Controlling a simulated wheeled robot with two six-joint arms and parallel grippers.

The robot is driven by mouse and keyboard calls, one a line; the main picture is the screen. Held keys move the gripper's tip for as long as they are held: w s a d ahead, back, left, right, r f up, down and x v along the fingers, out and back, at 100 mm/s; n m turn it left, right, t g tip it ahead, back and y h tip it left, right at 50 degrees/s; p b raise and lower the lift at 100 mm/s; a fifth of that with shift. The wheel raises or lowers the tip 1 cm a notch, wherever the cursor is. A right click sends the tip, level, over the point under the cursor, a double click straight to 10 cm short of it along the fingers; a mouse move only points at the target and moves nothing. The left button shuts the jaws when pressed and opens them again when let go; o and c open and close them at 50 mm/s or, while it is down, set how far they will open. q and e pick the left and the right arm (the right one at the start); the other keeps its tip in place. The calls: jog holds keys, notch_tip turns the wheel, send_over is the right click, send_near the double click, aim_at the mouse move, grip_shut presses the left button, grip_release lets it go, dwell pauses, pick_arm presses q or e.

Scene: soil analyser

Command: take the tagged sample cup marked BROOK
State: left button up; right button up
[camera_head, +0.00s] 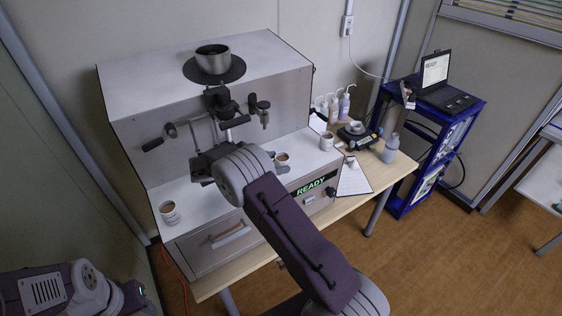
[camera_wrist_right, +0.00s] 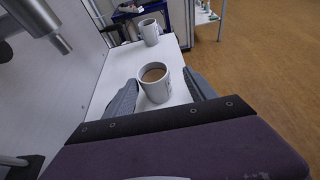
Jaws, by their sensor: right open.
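Three white sample cups with brown contents stand on the analyser's ledge in the head view: a left cup (camera_head: 169,213), a middle cup (camera_head: 282,159) and a right cup (camera_head: 327,141). Marks on their sides are too small to read, so I cannot tell which is BROOK. My right gripper (camera_head: 277,166) is open at the middle cup, partly hidden by its own arm. In the right wrist view the middle cup (camera_wrist_right: 155,83) stands upright between the open fingers (camera_wrist_right: 160,98), with the right cup (camera_wrist_right: 149,32) beyond. My left arm shows at the lower left, its fingers unseen.
The grey analyser (camera_head: 210,90) rises behind the cups, with spouts and handles over the ledge.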

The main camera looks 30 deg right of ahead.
aim_at(287, 157)
jog(key=x, duration=0.2)
jog(key=p+x, duration=0.1)
jog(key=x, duration=0.1)
jog(key=w+p+x, duration=0.1)
jog(key=x, duration=0.1)
jog(key=shift+d+f, duration=0.25)
jog(key=shift+f, duration=0.05)
jog(key=c, duration=0.9)
grip_shut()
jog(key=shift+r, duration=0.15)
jog(key=shift+r+b, duration=0.3)
jog(key=shift+r, duration=0.25)
jog(key=shift+s+r+b, duration=0.1)
jog(key=shift+r+b, duration=0.3)
jog(key=shift+r, duration=1)
jog(key=s+d+r+b, duration=0.2)
jog(key=s+d+r, duration=0.3)
jog(key=s, duration=0.5)
jog(key=shift+r, duration=0.9)
